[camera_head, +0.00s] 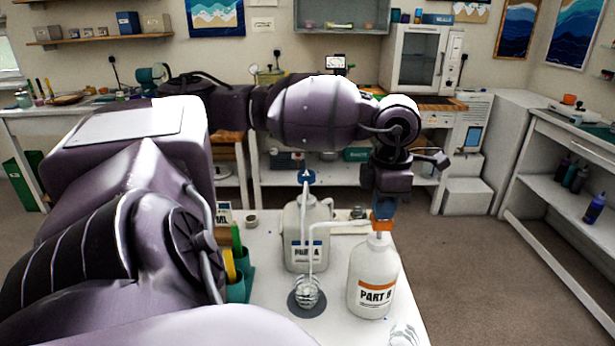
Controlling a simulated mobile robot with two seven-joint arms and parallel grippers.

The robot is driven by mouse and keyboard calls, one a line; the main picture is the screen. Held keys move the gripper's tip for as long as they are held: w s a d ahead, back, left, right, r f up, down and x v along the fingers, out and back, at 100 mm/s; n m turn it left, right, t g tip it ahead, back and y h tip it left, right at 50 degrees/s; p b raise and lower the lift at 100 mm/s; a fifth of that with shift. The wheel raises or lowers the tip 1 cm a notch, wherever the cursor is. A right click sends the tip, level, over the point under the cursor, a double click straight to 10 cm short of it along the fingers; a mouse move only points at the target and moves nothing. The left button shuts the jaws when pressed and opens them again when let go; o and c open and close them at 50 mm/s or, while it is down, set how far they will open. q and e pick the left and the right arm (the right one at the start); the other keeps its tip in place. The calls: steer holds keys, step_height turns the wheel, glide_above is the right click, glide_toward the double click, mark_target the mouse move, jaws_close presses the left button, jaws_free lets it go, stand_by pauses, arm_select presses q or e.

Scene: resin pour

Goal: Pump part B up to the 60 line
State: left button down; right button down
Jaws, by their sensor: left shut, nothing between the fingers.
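The white PART B bottle (372,285) stands upright on the white table, with an orange band and pump collar. Its pale spout reaches left. My left gripper (383,207) points down directly over the pump top, shut and empty; I cannot tell whether it touches the pump. The white PART A jug (305,235) stands behind and to the left, with a blue pump top. A clear ribbed cup (308,293) stands on a dark round disc (294,305) in front of the jug, near the spouts. Its lines and fill level are too small to read. My right gripper is not in view.
A teal holder (236,290) with green and yellow sticks stands left of the cup. Another clear cup (404,336) is at the front right edge. A small jar (252,220) sits at the back left. The floor right of the table is clear.

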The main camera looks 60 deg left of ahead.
arm_select(q)
steer(key=shift+f, duration=0.5)
steer(key=shift+r, duration=0.15)
steer(key=shift+r+p, duration=0.35)
steer(key=shift+r, duration=1.55)
steer(key=shift+f+b, duration=0.35)
steer(key=shift+f, duration=0.7)
steer(key=shift+r, duration=0.1)
steer(key=shift+r+p, duration=0.3)
steer(key=shift+r, duration=0.65)
